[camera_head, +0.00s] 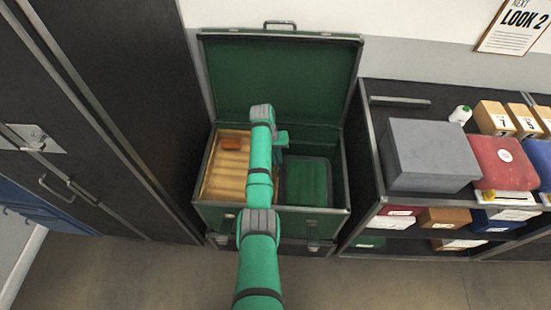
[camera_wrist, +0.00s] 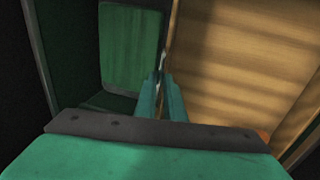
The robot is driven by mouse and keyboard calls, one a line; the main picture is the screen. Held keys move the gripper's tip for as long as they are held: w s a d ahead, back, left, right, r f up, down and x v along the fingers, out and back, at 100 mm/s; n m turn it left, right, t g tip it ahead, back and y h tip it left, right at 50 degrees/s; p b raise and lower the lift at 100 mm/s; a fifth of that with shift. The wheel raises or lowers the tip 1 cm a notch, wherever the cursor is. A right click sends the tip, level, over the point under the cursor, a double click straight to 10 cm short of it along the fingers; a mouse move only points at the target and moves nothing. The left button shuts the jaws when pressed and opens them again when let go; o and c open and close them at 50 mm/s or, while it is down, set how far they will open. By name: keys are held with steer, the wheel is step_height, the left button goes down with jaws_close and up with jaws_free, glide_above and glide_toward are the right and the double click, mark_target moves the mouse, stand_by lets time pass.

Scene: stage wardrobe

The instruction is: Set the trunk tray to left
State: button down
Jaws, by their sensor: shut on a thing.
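The green trunk (camera_head: 207,120) stands open against the wall with its lid raised. The wooden trunk tray (camera_head: 225,178) sits in the left half of the trunk; in the wrist view it fills the right side (camera_wrist: 235,60). A dark green padded panel (camera_head: 305,182) shows in the right half of the trunk, lower than the tray. My gripper (camera_wrist: 161,78) is shut on the tray's inner edge, near the trunk's middle. My arm covers part of the tray and that edge in the head view.
A small orange block (camera_head: 231,143) lies on the tray at its far end. A dark cabinet (camera_head: 130,100) stands close on the left. A shelf on the right carries a grey box (camera_head: 425,155), a red box (camera_head: 500,160) and several others. The floor in front is clear.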

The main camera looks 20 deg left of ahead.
steer(key=shift+w+a+r, duration=0.15)
steer(key=shift+a+r, duration=0.05)
steer(key=shift+a, duration=0.25)
steer(key=c, duration=1.8)
jaws_free()
steer(key=shift+c, duration=0.2)
step_height(320, 180, up, 10)
steer(key=a, duration=0.1)
steer(key=shift+s+a+r, duration=0.2)
steer(key=shift+s+a, duration=0.15)
